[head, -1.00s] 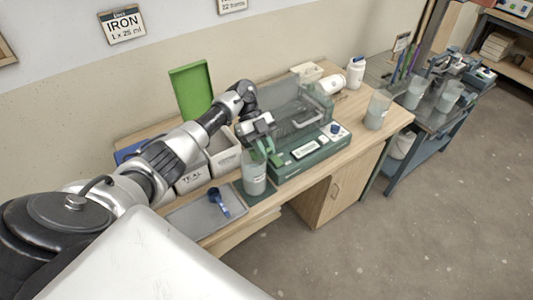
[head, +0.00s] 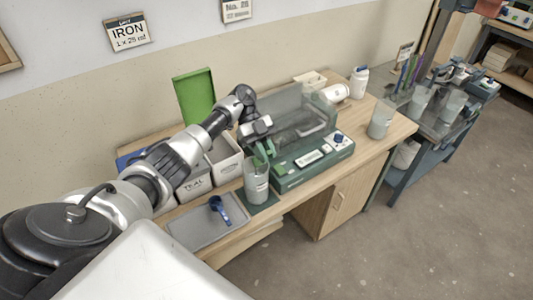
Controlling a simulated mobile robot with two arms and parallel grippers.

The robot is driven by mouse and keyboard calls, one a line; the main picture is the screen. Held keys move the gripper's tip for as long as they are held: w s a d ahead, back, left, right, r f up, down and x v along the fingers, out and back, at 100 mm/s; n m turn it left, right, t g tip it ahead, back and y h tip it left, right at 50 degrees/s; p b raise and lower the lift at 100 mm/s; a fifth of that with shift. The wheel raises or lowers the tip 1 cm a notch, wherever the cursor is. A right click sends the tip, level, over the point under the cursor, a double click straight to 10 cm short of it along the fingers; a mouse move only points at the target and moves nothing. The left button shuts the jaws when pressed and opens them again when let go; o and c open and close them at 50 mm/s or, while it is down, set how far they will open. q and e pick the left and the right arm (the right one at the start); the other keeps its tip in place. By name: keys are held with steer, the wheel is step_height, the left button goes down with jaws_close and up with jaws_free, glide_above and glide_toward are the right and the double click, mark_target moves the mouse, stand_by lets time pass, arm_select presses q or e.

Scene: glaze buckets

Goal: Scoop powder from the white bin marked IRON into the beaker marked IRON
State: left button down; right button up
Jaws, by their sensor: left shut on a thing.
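A clear beaker (head: 256,188) with a pale label stands upright on a dark green mat beside the balance; I cannot read its label. My left gripper (head: 260,162) has green fingers and is shut on the beaker near its rim. A blue scoop (head: 220,209) lies on a grey tray (head: 194,235) to the left of the beaker. A white bin marked TEAL (head: 194,187) stands behind the tray, and another white bin (head: 228,168) stands to its right. I see no IRON marking on a bin. My right gripper is out of view.
A balance (head: 312,160) with a clear shield stands right of the beaker. An upright green panel (head: 194,96) is behind the bins. Another beaker (head: 381,120) and white bottles (head: 358,82) stand further right. An IRON card (head: 128,32) hangs on the wall.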

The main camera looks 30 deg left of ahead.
arm_select(q)
steer(key=shift+w+a+r+h+b, duration=0.15)
steer(key=shift+a+h+b, duration=0.15)
steer(key=shift+h+b, duration=0.15)
steer(key=shift+w+a+r+g+h, duration=0.2)
steer(key=shift+a+r+g+h, duration=0.15)
steer(key=shift+a+g+h, duration=0.1)
steer(key=shift+a+h+b, duration=0.1)
steer(key=shift+h+b, duration=0.3)
steer(key=shift+w+a+r, duration=0.15)
steer(key=shift+a+r, duration=0.1)
